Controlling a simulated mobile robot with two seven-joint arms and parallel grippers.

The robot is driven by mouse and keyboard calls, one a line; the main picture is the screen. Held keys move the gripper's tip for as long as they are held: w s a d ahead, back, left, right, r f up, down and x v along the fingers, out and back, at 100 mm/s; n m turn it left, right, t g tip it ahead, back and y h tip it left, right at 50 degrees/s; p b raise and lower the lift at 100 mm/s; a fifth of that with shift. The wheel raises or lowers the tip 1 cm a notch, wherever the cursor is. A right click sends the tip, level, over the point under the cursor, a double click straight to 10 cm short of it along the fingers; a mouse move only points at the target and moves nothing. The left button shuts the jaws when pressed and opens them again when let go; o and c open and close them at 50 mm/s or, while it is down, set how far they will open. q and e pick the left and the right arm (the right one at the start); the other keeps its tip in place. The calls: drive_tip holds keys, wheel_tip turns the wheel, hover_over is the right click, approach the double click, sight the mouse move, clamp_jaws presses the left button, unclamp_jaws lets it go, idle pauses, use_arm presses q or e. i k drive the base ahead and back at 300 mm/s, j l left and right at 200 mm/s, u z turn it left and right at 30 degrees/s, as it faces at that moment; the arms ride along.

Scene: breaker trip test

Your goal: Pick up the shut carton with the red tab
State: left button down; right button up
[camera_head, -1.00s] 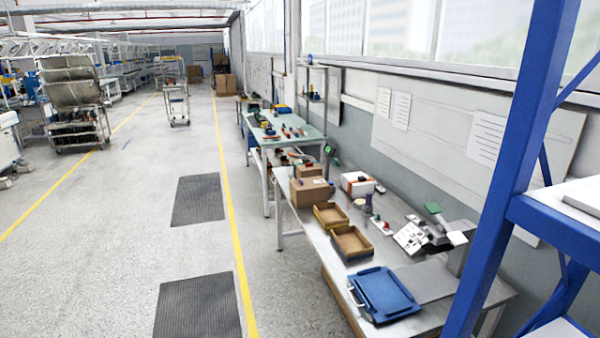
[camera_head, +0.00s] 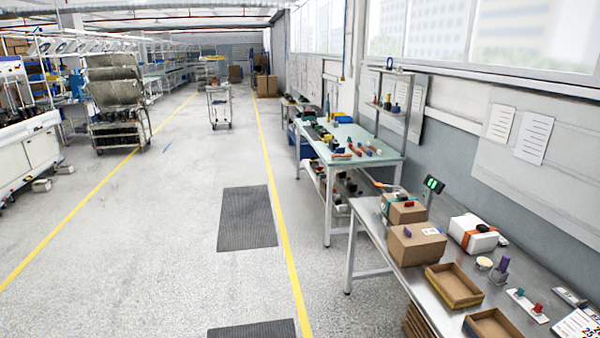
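I cannot tell whether the two touch. Neither of my grippers is in view.
A white box with an orange band (camera_head: 473,233) stands right of the cartons. Open brown trays (camera_head: 454,286) lie in front. A green-topped bench (camera_head: 350,145) with small parts stands beyond. The floor left of the benches is open, with dark mats (camera_head: 247,218).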

sight(401, 212)
drive_tip(key=i+l+z, duration=0.2)
drive_tip(key=i+z, duration=0.15)
drive_tip(key=i, duration=0.3)
drive_tip(key=i+z, duration=0.35)
drive_tip(key=i, duration=0.25)
drive_tip(key=i+j+z, duration=0.2)
drive_tip(key=i+z, duration=0.15)
drive_tip(key=i, duration=0.3)
drive_tip(key=i+l+u, duration=0.25)
drive_tip(key=i+u, duration=0.2)
drive_tip(key=i+l+u, duration=0.3)
drive_tip(key=u, duration=0.15)
drive_tip(key=i+l+u, duration=0.25)
drive_tip(key=l+u, duration=0.15)
drive_tip(key=i+l+u, duration=0.2)
drive_tip(key=l+u, duration=0.25)
drive_tip(key=l, duration=0.2)
drive_tip(key=i+l+u, duration=0.1)
drive_tip(key=l+u, duration=0.25)
drive_tip(key=l, duration=0.45)
drive_tip(key=l+u, duration=0.35)
drive_tip(key=l, duration=0.4)
